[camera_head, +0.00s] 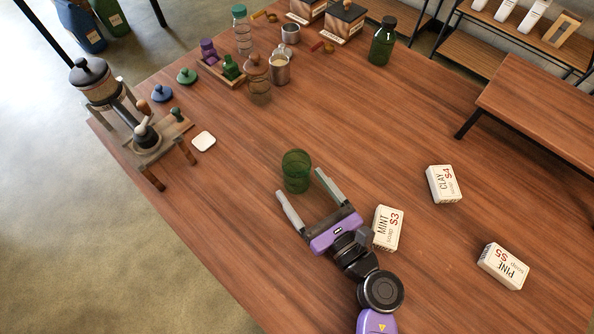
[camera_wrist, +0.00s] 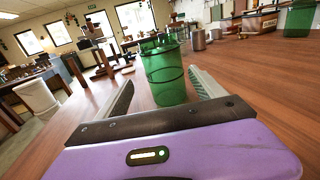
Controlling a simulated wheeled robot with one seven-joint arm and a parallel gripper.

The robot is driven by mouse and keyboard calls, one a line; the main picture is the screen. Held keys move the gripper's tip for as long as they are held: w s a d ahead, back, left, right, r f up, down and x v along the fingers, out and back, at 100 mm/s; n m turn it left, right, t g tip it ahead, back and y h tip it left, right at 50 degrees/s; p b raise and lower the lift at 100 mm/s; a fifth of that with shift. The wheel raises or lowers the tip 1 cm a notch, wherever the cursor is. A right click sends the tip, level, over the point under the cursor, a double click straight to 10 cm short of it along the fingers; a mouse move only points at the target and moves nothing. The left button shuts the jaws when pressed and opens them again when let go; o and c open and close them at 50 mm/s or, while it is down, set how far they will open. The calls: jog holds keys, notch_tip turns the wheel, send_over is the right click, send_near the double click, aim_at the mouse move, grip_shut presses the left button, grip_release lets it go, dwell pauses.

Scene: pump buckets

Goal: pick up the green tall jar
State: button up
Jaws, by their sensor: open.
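The green tall jar (camera_head: 296,172) is a see-through green cylinder standing upright on the wooden table. It also shows in the wrist view (camera_wrist: 163,72), ahead and near the middle, between the lines of the two fingers. My gripper (camera_head: 300,188) is open, with its fingers pointing at the jar. In the head view the fingertips sit just short of the jar, one to each side; I cannot tell whether either touches it. In the wrist view the gripper (camera_wrist: 160,92) shows nothing held, and the jar's lower front is partly behind the finger area.
A MINT soap box (camera_head: 387,228) lies close to the right of my gripper. CLAY (camera_head: 444,184) and PINE (camera_head: 503,266) boxes lie farther right. Canisters and a dark green bottle (camera_head: 382,42) stand farther back.

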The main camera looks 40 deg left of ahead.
aim_at(290, 163)
jog(key=x, duration=0.7)
jog(key=shift+w+a+r+p, duration=0.1)
jog(key=shift+w+r+p, duration=0.05)
jog(key=shift+w+p, duration=0.3)
jog(key=c, duration=1.7)
jog(key=shift+r, duration=0.1)
